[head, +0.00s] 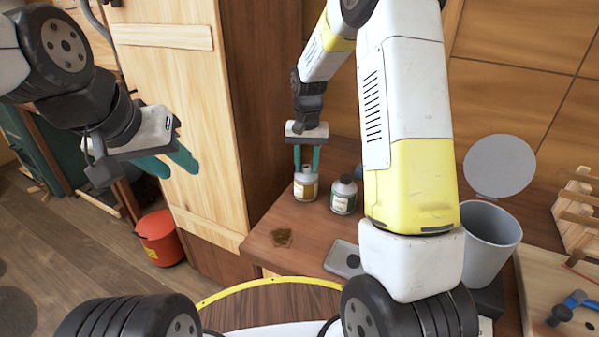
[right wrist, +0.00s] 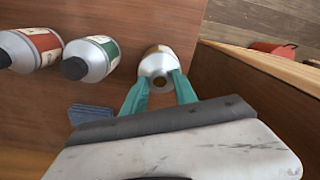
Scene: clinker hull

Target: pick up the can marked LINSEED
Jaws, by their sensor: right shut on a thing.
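A grey can with an amber-brown label (head: 305,188) stands at the back left of the wooden bench. My right gripper (head: 307,165) points down and is shut on this can's upper part; the right wrist view shows its neck (right wrist: 158,68) between the teal fingers. A can with a green label and dark cap (head: 344,196) stands just to its right. A can with a red label (right wrist: 38,48) shows in the right wrist view beside the green one (right wrist: 92,59). The lettering is too small to read. My left gripper (head: 170,163) is open and empty, away from the bench.
A grey bin (head: 487,245) stands right of my right arm. A tall wooden cabinet (head: 190,110) borders the left. A red bucket (head: 160,238) stands on the floor.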

